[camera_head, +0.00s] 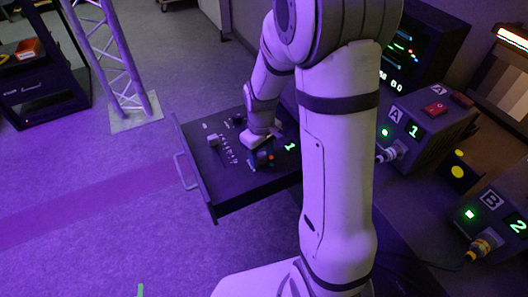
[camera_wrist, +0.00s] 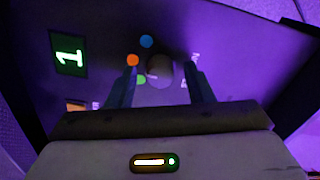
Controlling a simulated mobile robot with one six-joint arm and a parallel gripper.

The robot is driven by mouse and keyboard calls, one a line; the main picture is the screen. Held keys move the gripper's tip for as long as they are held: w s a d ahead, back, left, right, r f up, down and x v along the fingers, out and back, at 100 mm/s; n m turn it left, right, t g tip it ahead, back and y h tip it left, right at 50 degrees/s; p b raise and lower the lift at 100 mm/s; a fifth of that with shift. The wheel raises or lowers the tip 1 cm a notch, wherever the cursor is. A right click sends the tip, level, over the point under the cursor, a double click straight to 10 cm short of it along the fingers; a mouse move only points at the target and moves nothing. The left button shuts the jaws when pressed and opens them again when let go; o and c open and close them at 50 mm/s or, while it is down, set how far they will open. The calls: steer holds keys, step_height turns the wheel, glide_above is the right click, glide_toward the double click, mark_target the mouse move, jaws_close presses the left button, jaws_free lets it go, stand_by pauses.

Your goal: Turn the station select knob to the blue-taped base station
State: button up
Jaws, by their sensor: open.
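The station select knob (camera_wrist: 160,70) is a dark round knob on the panel in the wrist view. A blue dot (camera_wrist: 147,41), an orange dot (camera_wrist: 133,60) and a green dot (camera_wrist: 140,79) lie around its left side. A small pale mark shows at the knob's edge near the green dot. A lit display (camera_wrist: 69,54) reads 1. My gripper (camera_wrist: 161,74) is open, with one finger on each side of the knob; I cannot tell whether they touch it. In the head view my gripper (camera_head: 262,157) hides the knob. Station A (camera_head: 425,115) shows 1; station B (camera_head: 504,215) shows 2.
The panel is the top of an open drawer (camera_head: 222,190) with a handle (camera_head: 184,171) and other controls (camera_head: 213,140). A white cable plug (camera_head: 388,153) sits at station A and a yellow one (camera_head: 483,246) at station B.

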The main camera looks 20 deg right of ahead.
steer(key=c, duration=0.9)
steer(key=shift+d, duration=0.25)
steer(key=shift+c, duration=0.5)
steer(key=shift+a, duration=0.2)
steer(key=shift+r, duration=0.1)
